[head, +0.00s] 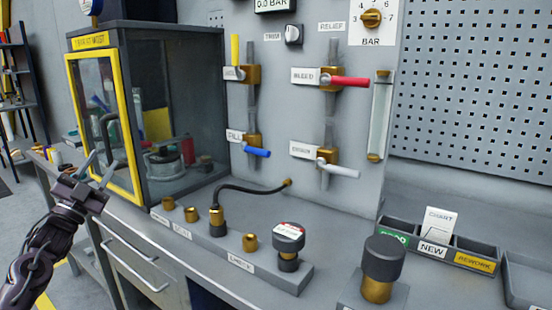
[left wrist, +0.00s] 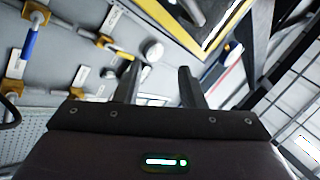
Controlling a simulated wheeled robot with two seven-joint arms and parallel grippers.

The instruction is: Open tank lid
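The glass-walled tank (head: 172,110) stands at the left of the bench in the head view. Its yellow-framed panel (head: 132,125) faces left-front and carries a dark curved handle (head: 108,130). I cannot tell from the picture whether this panel is the lid. Through the glass, a red and grey fixture (head: 165,165) shows inside. My left gripper (head: 97,170) is in front of the panel's lower part, just below the handle, with fingers apart and nothing between them. In the left wrist view the open fingers (left wrist: 160,85) show, with part of the yellow frame (left wrist: 215,35) beyond. My right gripper is not in view.
A wall panel with valves, including a red lever (head: 350,82) and a blue lever (head: 257,152), rises right of the tank. A block with brass fittings (head: 250,242) and a black hose lies on the bench. Sorting bins (head: 462,262) stand at right.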

